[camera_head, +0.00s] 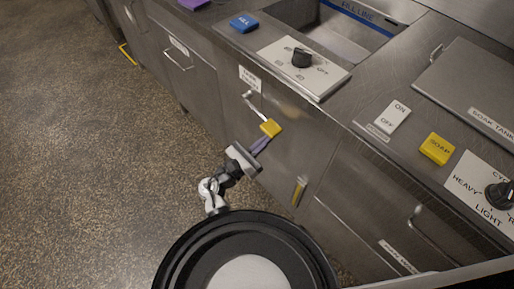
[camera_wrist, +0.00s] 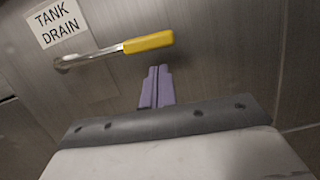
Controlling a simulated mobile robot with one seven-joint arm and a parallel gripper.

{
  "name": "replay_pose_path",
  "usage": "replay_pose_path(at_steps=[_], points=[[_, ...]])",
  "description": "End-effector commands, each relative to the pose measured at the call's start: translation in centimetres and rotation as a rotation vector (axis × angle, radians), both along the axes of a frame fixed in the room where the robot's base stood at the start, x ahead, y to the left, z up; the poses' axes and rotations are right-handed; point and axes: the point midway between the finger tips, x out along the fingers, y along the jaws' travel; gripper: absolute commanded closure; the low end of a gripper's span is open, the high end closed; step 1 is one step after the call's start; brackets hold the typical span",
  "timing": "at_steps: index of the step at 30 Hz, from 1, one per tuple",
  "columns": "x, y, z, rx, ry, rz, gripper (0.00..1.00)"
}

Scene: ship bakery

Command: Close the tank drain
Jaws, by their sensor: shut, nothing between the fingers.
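The tank drain lever has a yellow grip (camera_head: 271,128) on a metal rod, on the steel cabinet front under the counter. In the wrist view its yellow grip (camera_wrist: 148,42) points right and slightly up from a pivot at the left. A label (camera_wrist: 57,22) reading TANK DRAIN is above the pivot; it also shows in the head view (camera_head: 250,79). My gripper (camera_head: 262,143) has purple fingers, shut and empty. In the wrist view the fingertips (camera_wrist: 158,70) are just below the yellow grip's right part. I cannot tell whether they touch it.
Above are the counter with a dial panel (camera_head: 304,68), a blue FILL button (camera_head: 243,23) and a yellow SOAP button (camera_head: 437,148). The floor at left is clear.

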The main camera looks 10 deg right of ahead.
Motion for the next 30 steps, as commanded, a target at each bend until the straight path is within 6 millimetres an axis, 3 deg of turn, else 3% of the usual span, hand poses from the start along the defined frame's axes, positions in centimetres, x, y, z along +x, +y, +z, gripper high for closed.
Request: replay_pose_path(at_steps=[4, 17, 30], points=[[-0.1, 0.0, 1.2, 0.000, 0.000, 0.000, 1.00], [-0.1, 0.0, 1.4, -0.001, 0.002, 0.000, 1.00], [-0.3, -0.2, 4.0, -0.057, 0.078, -0.001, 1.00]])
